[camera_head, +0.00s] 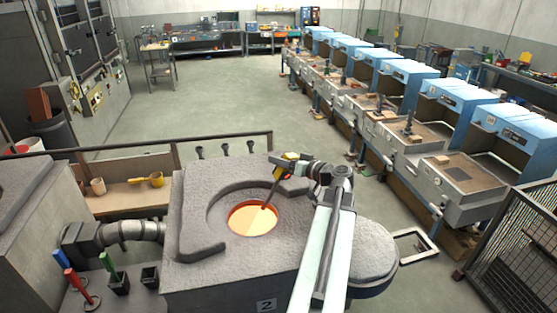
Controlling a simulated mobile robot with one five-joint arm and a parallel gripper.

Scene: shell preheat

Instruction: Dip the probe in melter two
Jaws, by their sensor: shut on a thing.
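Melter two is a grey, rough-topped block (195,215) in the front middle, with a plate marked 2 (266,305) on its front. Its round opening holds glowing orange melt (254,219). My arm reaches over it from the lower right. My gripper (296,169) is above the block's back right part, shut on the probe (272,191), which has a yellow part at the jaws and a thin dark rod. The rod slants down to the left, its lower end over the right part of the opening. I cannot tell whether the tip touches the melt.
A rail (140,148) runs behind the block. A shelf (125,197) with small cups and a yellow ladle (147,180) is at left. Colored-handled tools (70,280) stand at lower left. A mesh fence (515,245) and blue-hooded benches (470,170) stand at right.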

